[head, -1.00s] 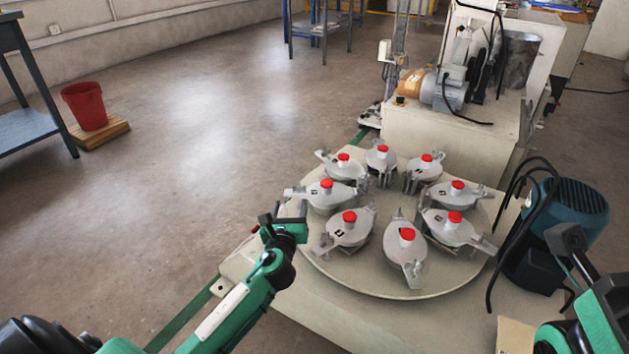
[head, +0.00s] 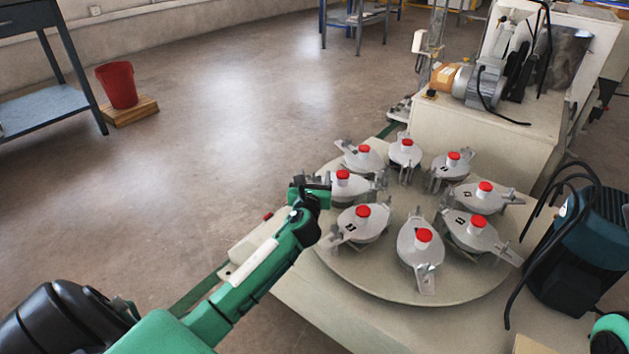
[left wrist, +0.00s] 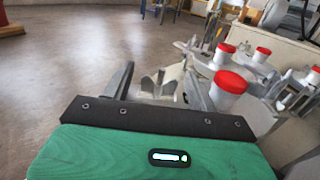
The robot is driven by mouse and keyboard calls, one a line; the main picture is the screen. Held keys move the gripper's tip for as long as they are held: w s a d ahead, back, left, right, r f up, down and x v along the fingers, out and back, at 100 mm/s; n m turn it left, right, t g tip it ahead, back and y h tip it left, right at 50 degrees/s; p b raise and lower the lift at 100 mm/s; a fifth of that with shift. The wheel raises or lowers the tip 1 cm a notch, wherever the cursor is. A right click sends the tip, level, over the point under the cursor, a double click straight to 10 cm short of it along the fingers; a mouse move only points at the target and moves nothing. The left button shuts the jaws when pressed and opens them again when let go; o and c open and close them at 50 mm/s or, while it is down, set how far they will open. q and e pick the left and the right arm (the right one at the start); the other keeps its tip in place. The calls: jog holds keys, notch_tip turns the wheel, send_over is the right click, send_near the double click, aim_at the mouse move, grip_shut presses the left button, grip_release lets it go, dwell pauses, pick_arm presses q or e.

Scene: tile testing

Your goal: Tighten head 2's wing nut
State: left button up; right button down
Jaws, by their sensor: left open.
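Several grey test heads with red caps stand in a ring on a round turntable (head: 395,290). Their dark labels are too small to read surely, so I cannot tell by number which is head 2. My left gripper (head: 308,192) is at the turntable's left edge, beside the left-hand head (head: 350,186). In the left wrist view the left gripper (left wrist: 160,92) is open, its two fingers apart. A grey winged piece that looks like a wing nut (left wrist: 158,84) shows between them, not visibly gripped. A red-capped head (left wrist: 228,92) is just right of the fingers. My right gripper is out of view.
A dark teal motor (head: 590,235) with black cables stands right of the turntable. A pale machine housing (head: 480,135) with a grey motor is behind it.

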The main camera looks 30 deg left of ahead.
pick_arm(q)
jog(key=shift+w+a, duration=0.15)
jog(key=shift+w, duration=0.2)
jog(key=shift+c, duration=0.5)
jog(key=c, duration=0.9)
jog(key=shift+r, duration=0.1)
